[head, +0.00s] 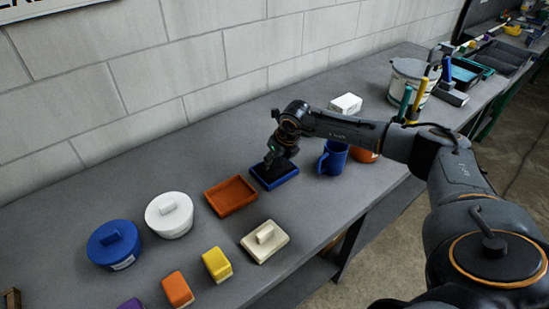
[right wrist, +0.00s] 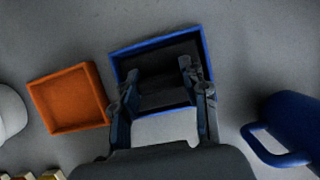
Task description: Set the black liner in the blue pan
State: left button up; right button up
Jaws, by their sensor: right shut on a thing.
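The blue pan (head: 277,185) is a shallow rectangular tray on the grey bench, right of the orange tray; its blue rim also shows in the right wrist view (right wrist: 154,43). The black liner (right wrist: 165,58) appears within the pan's rim, dark against its inside; whether it rests on the bottom I cannot tell. My right gripper (head: 272,161) points down over the pan, shut on the liner, with its fingers (right wrist: 157,78) apart across it in the right wrist view. The fingers partly hide the liner. My left gripper is not in view.
The orange tray (head: 231,196) is close on the left and a blue mug (head: 334,158) close on the right. A cream lidded block (head: 264,241) stands in front. White (head: 169,215) and blue (head: 113,244) lidded pots stand farther left. The wall runs behind.

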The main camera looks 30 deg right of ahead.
jog(key=shift+f, duration=0.15)
jog(key=o, duration=1.1)
jog(key=shift+o, duration=0.2)
jog(key=shift+r, duration=0.2)
jog(key=shift+s+r, duration=0.1)
jog(key=shift+r, duration=0.1)
jog(key=b+v, duration=0.3)
jog(key=v, duration=0.8)
jog(key=shift+r, duration=0.25)
jog(key=shift+s, duration=0.15)
